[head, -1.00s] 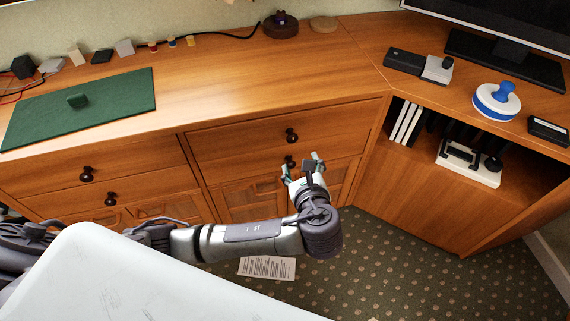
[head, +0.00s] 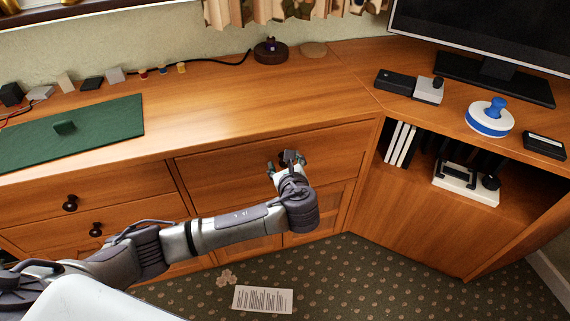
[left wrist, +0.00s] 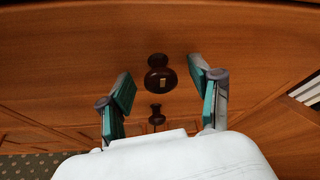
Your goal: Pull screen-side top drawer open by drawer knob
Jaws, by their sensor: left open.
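The screen-side top drawer (head: 235,165) is the wide wooden front nearest the screen, and it looks shut. Its dark round drawer knob (head: 283,155) is partly hidden behind my left gripper (head: 287,162) in the head view. In the left wrist view the drawer knob (left wrist: 160,77) lies between and beyond the two teal-padded fingers of my left gripper (left wrist: 161,80). The fingers are open and I see no contact with the knob. A second dark knob (left wrist: 157,115) shows lower, on the drawer below. My right gripper is not in view.
A green mat (head: 100,135) lies on the cabinet top. The screen (head: 490,35) and a blue-white round object (head: 490,117) stand on the right-hand unit. Other drawer knobs (head: 70,203) are at left. A paper (head: 262,299) lies on the carpet.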

